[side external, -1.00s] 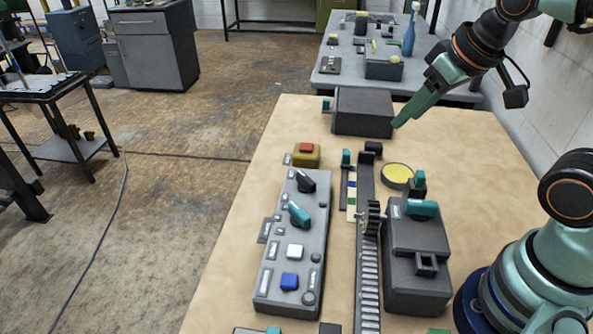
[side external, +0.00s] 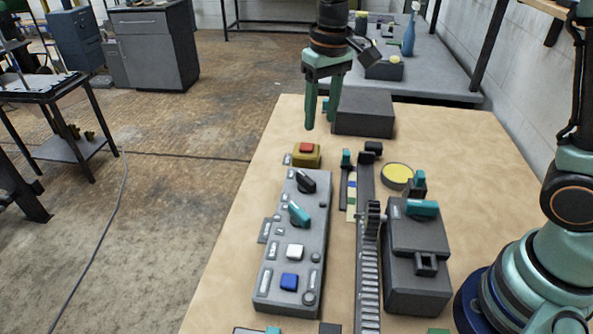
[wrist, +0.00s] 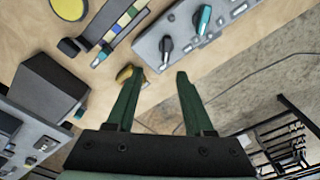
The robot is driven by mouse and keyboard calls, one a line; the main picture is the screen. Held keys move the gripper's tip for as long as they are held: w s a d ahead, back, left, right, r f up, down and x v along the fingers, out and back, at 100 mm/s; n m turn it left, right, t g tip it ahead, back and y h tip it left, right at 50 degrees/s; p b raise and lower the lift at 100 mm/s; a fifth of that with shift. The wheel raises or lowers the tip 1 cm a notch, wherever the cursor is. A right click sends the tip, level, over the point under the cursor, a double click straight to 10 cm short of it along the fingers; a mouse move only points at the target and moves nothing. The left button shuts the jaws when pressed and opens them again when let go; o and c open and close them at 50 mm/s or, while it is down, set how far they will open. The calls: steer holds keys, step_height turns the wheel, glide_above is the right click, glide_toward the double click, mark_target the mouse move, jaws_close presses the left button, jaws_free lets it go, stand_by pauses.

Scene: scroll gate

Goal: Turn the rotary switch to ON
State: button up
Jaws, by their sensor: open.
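A grey control panel (side external: 268,296) lies on the wooden table. It carries a black pointer knob (side external: 306,182) near its far end and a teal pointer knob (side external: 299,214) just nearer. I cannot tell which is the rotary switch, and labels are too small to read. Both the black knob (wrist: 166,48) and the teal knob (wrist: 203,19) show at the top of the wrist view, beyond my fingertips. My gripper (side external: 320,124) is open and empty, pointing down above the table's far left edge, beyond the panel and apart from it. Its fingers (wrist: 160,76) are spread in the wrist view.
A yellow box with a red button (side external: 306,156) stands between my gripper and the panel. A dark grey box (side external: 364,114) is right of my gripper. A toothed rail (side external: 368,270) and a grey box with a teal handle (side external: 414,265) stand right of the panel.

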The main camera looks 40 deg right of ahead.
mark_target(306, 177)
steer(key=shift+g, duration=0.4)
steer(key=f, duration=0.5)
steer(key=w+a+f, duration=0.1)
steer(key=f, duration=0.4)
steer(key=w+f, duration=0.1)
steer(key=f, duration=0.4)
steer(key=shift+a, duration=0.4)
jaws_close()
